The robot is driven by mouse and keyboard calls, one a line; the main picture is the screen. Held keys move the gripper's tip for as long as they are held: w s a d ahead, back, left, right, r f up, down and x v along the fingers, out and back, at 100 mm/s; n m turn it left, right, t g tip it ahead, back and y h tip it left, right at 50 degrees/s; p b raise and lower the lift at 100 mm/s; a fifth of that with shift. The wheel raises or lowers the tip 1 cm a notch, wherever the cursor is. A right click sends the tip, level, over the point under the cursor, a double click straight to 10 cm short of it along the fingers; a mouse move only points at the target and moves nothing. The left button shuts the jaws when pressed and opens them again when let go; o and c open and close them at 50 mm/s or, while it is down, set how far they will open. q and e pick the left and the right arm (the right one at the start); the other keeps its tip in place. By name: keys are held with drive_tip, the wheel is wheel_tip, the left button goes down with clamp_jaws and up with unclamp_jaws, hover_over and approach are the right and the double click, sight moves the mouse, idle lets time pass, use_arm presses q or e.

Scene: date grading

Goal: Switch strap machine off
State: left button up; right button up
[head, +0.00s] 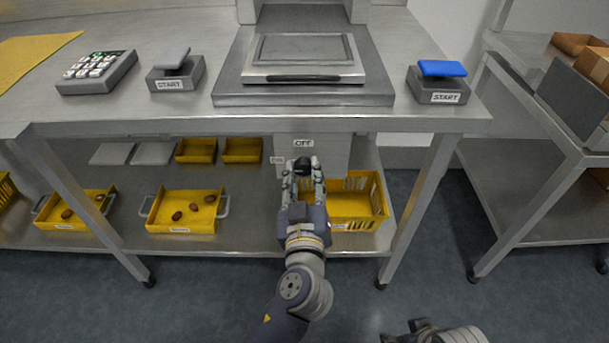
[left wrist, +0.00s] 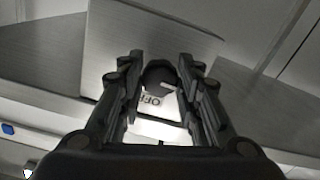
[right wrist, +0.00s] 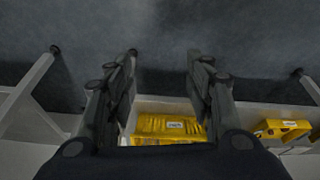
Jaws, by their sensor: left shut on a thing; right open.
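The strap machine's switch is a dark round knob (head: 303,164) on a grey box (head: 338,150) under the steel table. An OFF label (head: 303,143) sits above the knob and a second, partly hidden label (head: 277,160) to its left. My left gripper (head: 304,177) is shut on the knob. In the left wrist view the knob (left wrist: 158,76) is between the fingers; its pale mark points right, while the OFF label (left wrist: 152,100) is below it. My right gripper (right wrist: 160,75) is open and empty, low over the floor.
A yellow crate (head: 372,211) stands right beside my left gripper on the lower shelf. Yellow trays with dates (head: 182,229) stand to the left.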

use_arm(q)
drive_tip(key=m, duration=0.2)
drive_tip(key=shift+m, duration=0.4)
drive_tip(key=m+p, duration=0.1)
drive_tip(key=m, duration=0.1)
drive_tip(key=shift+a+r+m, duration=0.1)
drive_tip(key=shift+m, duration=0.3)
drive_tip(key=m+p, duration=0.1)
drive_tip(key=m, duration=0.2)
drive_tip(key=m+p, duration=0.1)
drive_tip(key=m, duration=0.2)
drive_tip(key=shift+a+r, duration=0.15)
drive_tip(key=m+p, duration=0.2)
drive_tip(key=m, duration=0.2)
drive_tip(key=shift+m, duration=0.3)
drive_tip(key=shift+m+p, duration=0.4)
drive_tip(key=shift+m, duration=0.3)
use_arm(e)
wheel_tip(320, 180, down, 20)
drive_tip(key=s+g, duration=0.1)
drive_tip(key=s, duration=0.1)
drive_tip(key=shift+s, duration=0.4)
use_arm(q)
drive_tip(key=o, duration=1)
drive_tip(key=shift+o, duration=0.2)
